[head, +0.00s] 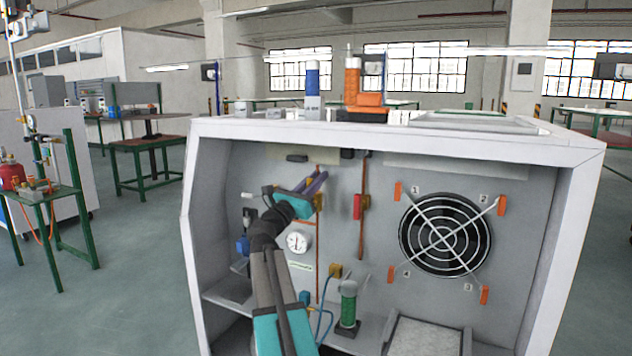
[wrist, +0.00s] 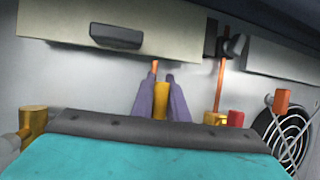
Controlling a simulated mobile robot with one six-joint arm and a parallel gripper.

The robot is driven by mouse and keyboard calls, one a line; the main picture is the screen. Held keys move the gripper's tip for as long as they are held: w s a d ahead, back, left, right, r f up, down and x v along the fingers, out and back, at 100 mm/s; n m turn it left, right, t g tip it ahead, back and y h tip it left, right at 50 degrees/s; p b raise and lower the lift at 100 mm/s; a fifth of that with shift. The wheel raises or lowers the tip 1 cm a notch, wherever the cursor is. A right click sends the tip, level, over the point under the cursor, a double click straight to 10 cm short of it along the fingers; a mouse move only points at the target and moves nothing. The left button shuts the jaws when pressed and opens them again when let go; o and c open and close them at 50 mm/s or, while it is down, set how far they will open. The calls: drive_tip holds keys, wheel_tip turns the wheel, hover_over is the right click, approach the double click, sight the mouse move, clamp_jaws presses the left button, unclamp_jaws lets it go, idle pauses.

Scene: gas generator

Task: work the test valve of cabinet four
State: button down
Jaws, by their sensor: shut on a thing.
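An open-fronted cabinet (head: 400,127) stands close in front of me; no number for the cabinet itself is readable. My gripper (head: 319,181) reaches inside toward the back wall at the left. In the wrist view, its two purple fingers (wrist: 161,92) are closed on a yellow valve part (wrist: 161,101), with a thin copper pipe (wrist: 154,70) above it. In the head view, this yellow valve part (head: 319,203) shows just below the fingertips. I take it for the test valve; its lower part is hidden behind my wrist in the wrist view.
A red handle (head: 357,207) on a second copper pipe is right of my gripper. A gauge (head: 297,242), a green cylinder (head: 348,305) and a fan (head: 445,235) with numbered orange clips are nearby. The cabinet's top edge overhangs my arm.

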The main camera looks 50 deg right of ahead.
drive_tip(key=c, duration=1.7)
unclamp_jaws()
drive_tip(key=shift+s, duration=0.1)
drive_tip(key=p+v, duration=0.2)
drive_tip(key=v, duration=1.1)
drive_tip(key=shift+a+f, duration=0.15)
drive_tip(key=shift+a, duration=0.25)
